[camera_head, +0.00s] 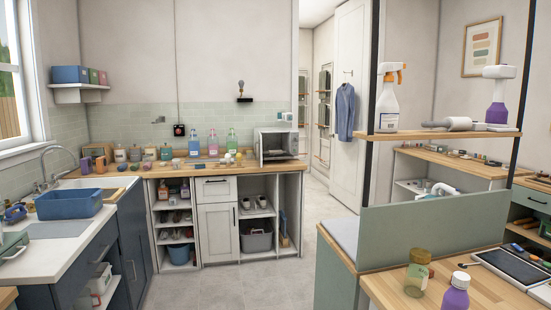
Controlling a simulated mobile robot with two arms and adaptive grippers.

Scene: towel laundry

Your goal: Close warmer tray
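A white box-shaped appliance (277,146) with a dark front stands at the right end of the far wooden counter (150,171). It may be the warmer, but I cannot tell for sure. It is too small here to tell whether a tray in it is out or in. A grey-green box with a handle (12,246) is cut off at the left edge, and I cannot tell what it is. Neither of my grippers is in view.
A blue basin (70,204) sits by the sink at left. Several bottles line the far counter. Grey floor (235,285) lies open in the middle. At right, a green panel (435,228) and a wooden worktop with an amber jar (417,274) and purple bottle (456,293) bound it.

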